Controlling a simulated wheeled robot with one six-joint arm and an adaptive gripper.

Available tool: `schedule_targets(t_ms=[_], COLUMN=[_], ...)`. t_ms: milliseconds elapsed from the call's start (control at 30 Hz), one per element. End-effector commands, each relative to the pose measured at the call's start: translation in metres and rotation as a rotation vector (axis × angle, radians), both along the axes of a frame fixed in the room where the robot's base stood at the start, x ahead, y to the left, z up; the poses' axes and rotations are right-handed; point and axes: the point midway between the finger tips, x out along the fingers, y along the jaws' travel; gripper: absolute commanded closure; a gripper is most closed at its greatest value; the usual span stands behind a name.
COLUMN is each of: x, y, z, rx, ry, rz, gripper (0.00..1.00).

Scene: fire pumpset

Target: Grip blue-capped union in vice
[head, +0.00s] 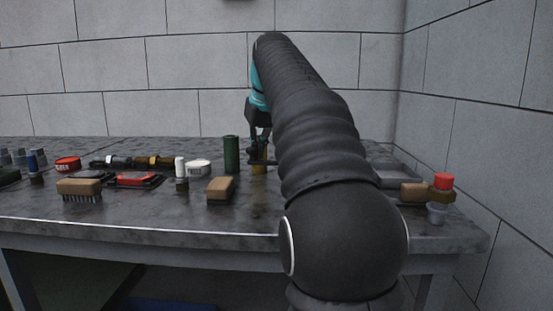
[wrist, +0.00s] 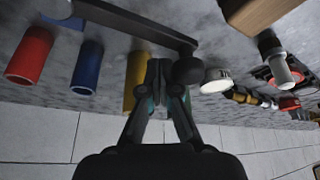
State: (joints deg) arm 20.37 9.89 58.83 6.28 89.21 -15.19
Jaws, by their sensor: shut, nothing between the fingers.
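A small blue-capped fitting (head: 33,161), likely the blue-capped union, stands upright on the bench at the far left in the head view. I cannot make it out in the wrist view. My gripper (head: 258,138) is far to its right, above the back of the bench, beside a green cylinder (head: 231,154). In the wrist view my gripper (wrist: 159,68) is shut and empty, close to a yellow cylinder (wrist: 135,72). A dark bar with a rounded end (wrist: 145,24) crosses behind the fingertips; I cannot tell if it belongs to the vice. No vice is clearly visible.
A white-capped fitting (head: 181,170), a brush (head: 79,188), a wooden block (head: 221,189) and a white lid (head: 198,166) stand left of my arm. A red-capped fitting (head: 442,183) is at the right end. Red (wrist: 30,55) and blue (wrist: 86,68) cylinders show in the wrist view.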

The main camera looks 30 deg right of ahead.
Motion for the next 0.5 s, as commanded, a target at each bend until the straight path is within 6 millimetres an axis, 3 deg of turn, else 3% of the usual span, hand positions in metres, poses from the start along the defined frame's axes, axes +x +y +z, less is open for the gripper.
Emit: schedule_targets(t_ms=[500], x=[-0.0026], y=[0.0055], z=[0.0001], rx=[0.0], ry=[-0.001], rz=[0.001], gripper=[1.0])
